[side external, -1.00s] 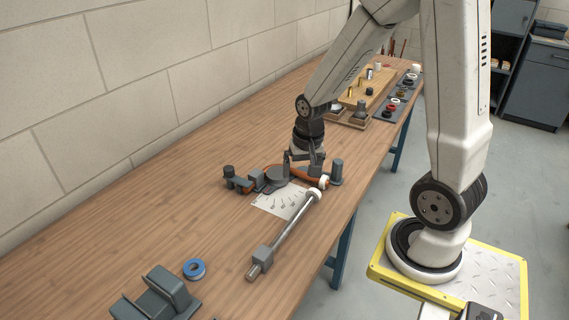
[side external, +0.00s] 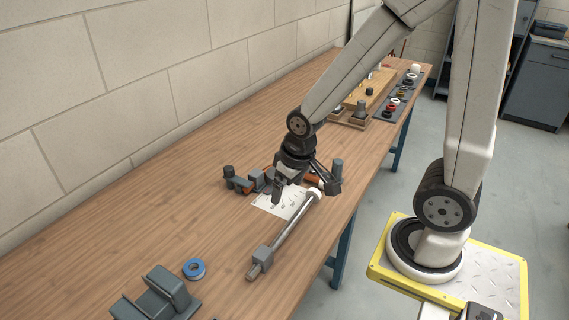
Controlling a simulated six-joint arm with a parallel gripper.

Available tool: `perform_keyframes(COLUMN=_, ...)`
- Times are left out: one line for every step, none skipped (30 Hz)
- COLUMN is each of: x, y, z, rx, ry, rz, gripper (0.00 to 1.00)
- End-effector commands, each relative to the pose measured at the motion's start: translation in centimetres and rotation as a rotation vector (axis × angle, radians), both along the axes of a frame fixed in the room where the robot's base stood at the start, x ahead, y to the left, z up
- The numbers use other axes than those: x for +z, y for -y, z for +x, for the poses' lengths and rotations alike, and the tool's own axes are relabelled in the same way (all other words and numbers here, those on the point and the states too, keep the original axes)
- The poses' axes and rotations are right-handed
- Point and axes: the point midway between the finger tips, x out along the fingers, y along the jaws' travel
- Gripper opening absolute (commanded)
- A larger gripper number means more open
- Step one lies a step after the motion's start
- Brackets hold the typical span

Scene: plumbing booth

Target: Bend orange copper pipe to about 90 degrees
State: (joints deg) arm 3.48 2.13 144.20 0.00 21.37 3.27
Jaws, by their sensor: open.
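The orange copper pipe (side external: 312,179) is mostly hidden behind my gripper; only short orange pieces show, so I cannot tell its bend angle. It lies at the grey bender (side external: 257,180), which is also partly covered by my gripper. The bender's long grey lever (side external: 289,234) runs toward the front left, with a white roller (side external: 314,192) at its far end. A white angle sheet (side external: 279,204) with marks lies beside the lever. My gripper (side external: 304,191) is open, its fingers spread above the bender and the sheet, near the roller. I see nothing held between them.
A blue tape roll (side external: 194,269) and a grey cradle-like block (side external: 158,297) are at the front left. A grey post (side external: 338,168) stands just right of my gripper. Trays of fittings (side external: 388,108) are at the back. The table's left side is clear.

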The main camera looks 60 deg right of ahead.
Motion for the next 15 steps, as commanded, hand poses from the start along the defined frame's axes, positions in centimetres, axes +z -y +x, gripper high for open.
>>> perform_keyframes(x=-0.1, y=1.0, z=0.4, rx=-0.054, ry=-0.008, rz=0.006, gripper=1.00)
perform_keyframes(x=-0.1, y=1.5, z=0.7, rx=-0.089, ry=-0.013, rz=0.010, gripper=1.00)
perform_keyframes(x=-0.2, y=2.4, z=1.0, rx=-0.141, ry=-0.020, rz=0.015, gripper=1.00)
perform_keyframes(x=-0.2, y=3.2, z=1.3, rx=-0.184, ry=-0.025, rz=0.020, gripper=1.00)
perform_keyframes(x=-0.3, y=4.0, z=1.6, rx=-0.229, ry=-0.032, rz=0.025, gripper=1.00)
perform_keyframes(x=-0.4, y=5.1, z=1.9, rx=-0.292, ry=-0.040, rz=0.033, gripper=1.00)
perform_keyframes(x=-0.5, y=6.0, z=2.1, rx=-0.341, ry=-0.046, rz=0.038, gripper=1.00)
perform_keyframes(x=-0.5, y=6.9, z=2.3, rx=-0.392, ry=-0.052, rz=0.044, gripper=1.00)
perform_keyframes(x=-0.7, y=8.2, z=2.5, rx=-0.460, ry=-0.060, rz=0.051, gripper=1.00)
perform_keyframes(x=-0.8, y=9.1, z=2.7, rx=-0.511, ry=-0.067, rz=0.057, gripper=1.00)
perform_keyframes(x=-0.9, y=10.1, z=2.8, rx=-0.561, ry=-0.073, rz=0.064, gripper=1.00)
perform_keyframes(x=-1.0, y=11.4, z=2.9, rx=-0.629, ry=-0.080, rz=0.071, gripper=1.00)
perform_keyframes(x=-1.2, y=12.4, z=2.9, rx=-0.679, ry=-0.086, rz=0.077, gripper=1.00)
perform_keyframes(x=-1.3, y=13.4, z=2.9, rx=-0.730, ry=-0.092, rz=0.083, gripper=1.00)
perform_keyframes(x=-1.5, y=14.7, z=2.8, rx=-0.797, ry=-0.099, rz=0.091, gripper=1.00)
